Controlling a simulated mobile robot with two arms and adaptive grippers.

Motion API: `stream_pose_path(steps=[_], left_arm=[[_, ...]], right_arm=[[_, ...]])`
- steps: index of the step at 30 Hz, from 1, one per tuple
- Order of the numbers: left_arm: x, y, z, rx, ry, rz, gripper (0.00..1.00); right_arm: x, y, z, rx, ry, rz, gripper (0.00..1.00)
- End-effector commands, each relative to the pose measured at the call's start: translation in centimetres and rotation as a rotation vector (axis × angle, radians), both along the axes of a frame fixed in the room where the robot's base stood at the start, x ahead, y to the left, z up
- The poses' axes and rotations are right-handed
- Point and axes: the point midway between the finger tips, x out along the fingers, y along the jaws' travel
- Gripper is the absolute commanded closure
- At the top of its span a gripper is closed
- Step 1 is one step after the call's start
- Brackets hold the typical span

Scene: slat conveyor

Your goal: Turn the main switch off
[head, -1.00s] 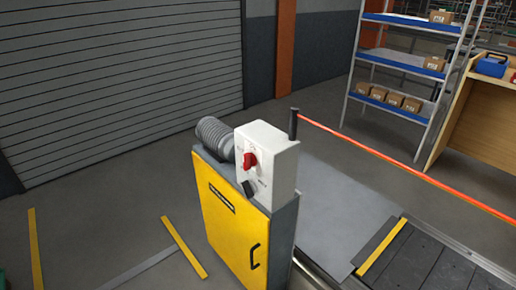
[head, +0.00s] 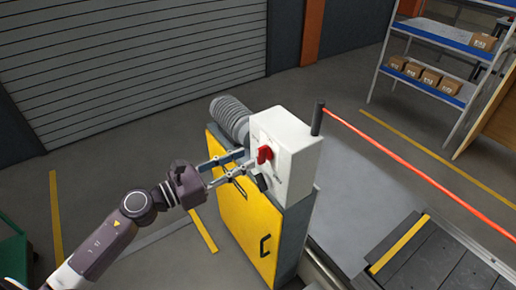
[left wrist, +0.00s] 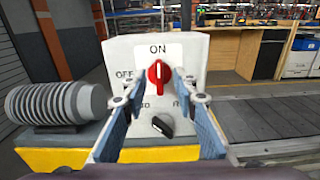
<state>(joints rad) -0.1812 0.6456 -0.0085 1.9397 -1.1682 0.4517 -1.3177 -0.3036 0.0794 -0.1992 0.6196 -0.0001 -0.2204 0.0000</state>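The main switch is a red rotary knob (head: 264,154) on the front of a white box (head: 298,142), which stands on a yellow cabinet (head: 243,205). In the left wrist view the red knob (left wrist: 158,75) stands upright, its white mark pointing up to ON; OFF is printed to its left. A black knob (left wrist: 162,127) sits below it, tilted. My left gripper (head: 243,163) is in front of the box; its fingers (left wrist: 158,90) are spread on both sides of the red knob, with gaps seen on each side. Whether they touch it cannot be told. My right gripper is not in view.
A ribbed grey cylinder (head: 230,118) lies on the cabinet beside the box. A black post (head: 318,118) with a red barrier line (head: 400,165) stands behind it. The slat conveyor (head: 435,265) is at the lower right. Open floor lies left of the cabinet.

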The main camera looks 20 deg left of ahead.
Motion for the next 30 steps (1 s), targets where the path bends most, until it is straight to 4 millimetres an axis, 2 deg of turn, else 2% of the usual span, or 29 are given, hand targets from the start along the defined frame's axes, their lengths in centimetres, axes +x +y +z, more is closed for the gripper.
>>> stream_pose_path(steps=[1, 9, 21, 28, 30], left_arm=[[0.7, -0.4, 0.5, -0.005, -0.001, 0.002, 0.73], [3.4, -2.5, 0.3, -0.005, 0.000, 0.003, 0.73], [4.1, -3.1, 0.0, -0.004, 0.002, 0.002, 0.73], [4.1, -3.1, 0.0, -0.005, 0.002, 0.003, 0.97], [4.1, -3.1, 0.0, -0.005, 0.002, 0.003, 1.00]], right_arm=[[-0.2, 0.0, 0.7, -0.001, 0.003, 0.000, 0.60], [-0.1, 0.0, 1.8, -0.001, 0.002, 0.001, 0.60], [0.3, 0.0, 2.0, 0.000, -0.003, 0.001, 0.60], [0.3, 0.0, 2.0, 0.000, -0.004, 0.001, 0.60], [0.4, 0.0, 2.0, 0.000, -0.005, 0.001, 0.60]])
